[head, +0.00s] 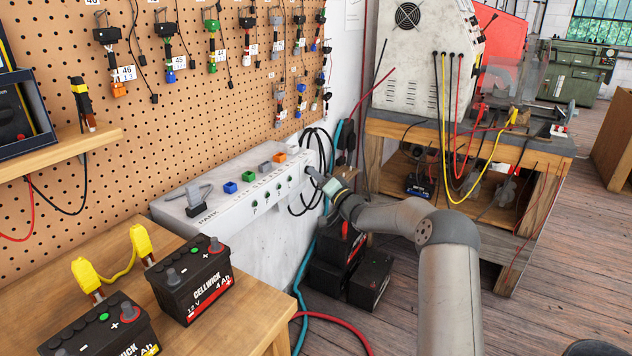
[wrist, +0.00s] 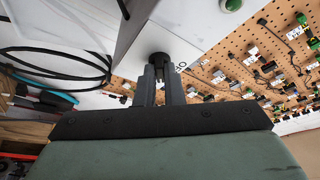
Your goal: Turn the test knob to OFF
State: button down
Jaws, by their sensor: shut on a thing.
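The test knob is a dark round knob (wrist: 160,59) on the face of the white test box (head: 300,228). In the wrist view it sits between the fingertips of my gripper (wrist: 160,72). In the head view my gripper (head: 316,177) reaches the right end of the box's front face and largely hides the knob. The fingers are shut on the knob. Part of a printed label shows beside the knob in the wrist view, but I cannot read the knob's setting.
Black batteries (head: 190,281) stand on the wooden table (head: 250,310). Black cables (head: 318,140) hang close behind my gripper. More batteries (head: 370,278) sit on the floor below.

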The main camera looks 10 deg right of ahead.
jog(key=shift+w+d+f+n+g+y+b, duration=0.1)
jog(key=shift+n+g+y+b, duration=0.35)
jog(key=shift+n+y+b, duration=1.3)
jog(key=shift+w+d+f+n+g+y+b, duration=0.2)
jog(key=shift+n+g+b, duration=0.45)
jog(key=shift+n, duration=2.2)
jog(key=shift+a+r+n+g+y+b, duration=0.1)
jog(key=shift+n+g+y+b, duration=0.2)
jog(key=shift+n+y+b, duration=1.5)
jog(key=shift+n+h+p, duration=0.3)
jog(key=shift+n+h, duration=0.25)
jog(key=shift+n, duration=0.25)
jog(key=shift+d, duration=0.1)
jog(key=c, duration=1.5)
grip_release()
jog(key=shift+c, duration=0.2)
jog(key=p+v, duration=0.2)
jog(key=v, duration=1.5)
jog(key=shift+s+d, duration=0.25)
jog(key=shift+r, duration=0.2)
